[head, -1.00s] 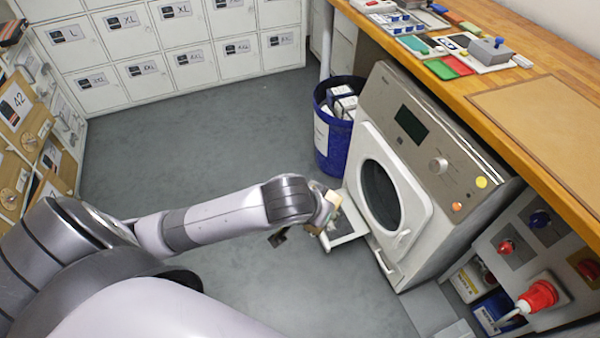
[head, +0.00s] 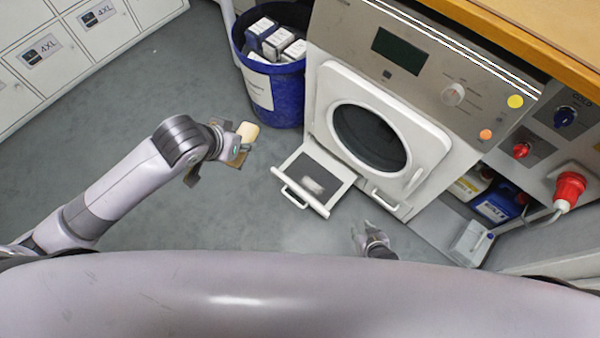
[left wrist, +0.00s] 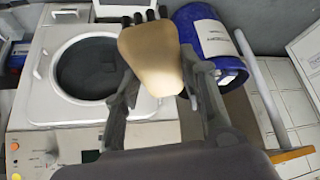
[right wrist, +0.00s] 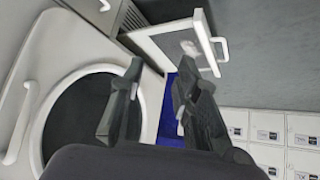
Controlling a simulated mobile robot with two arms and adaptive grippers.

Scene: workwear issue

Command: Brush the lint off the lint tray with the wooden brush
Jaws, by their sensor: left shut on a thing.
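The wooden brush (head: 247,132) is held in my left gripper (head: 232,143), in the air to the left of the lint tray (head: 326,210). In the left wrist view the brush's tan wooden body (left wrist: 150,60) sits between the two fingers; dark bristles show at its far end. The lint tray is pulled out low in front of the dryer, with a grey clump of lint (head: 313,186) on its dark screen. My right gripper (head: 368,238) is empty and open, just right of the tray's front. The tray also shows in the right wrist view (right wrist: 203,30).
The dryer (head: 350,75), its round door (head: 424,165) shut, stands behind the tray. A blue bin (head: 277,100) with boxes is at its left. Bottles (head: 497,205) and a red plug (head: 568,187) are at the right. The grey floor (head: 130,100) is clear at left.

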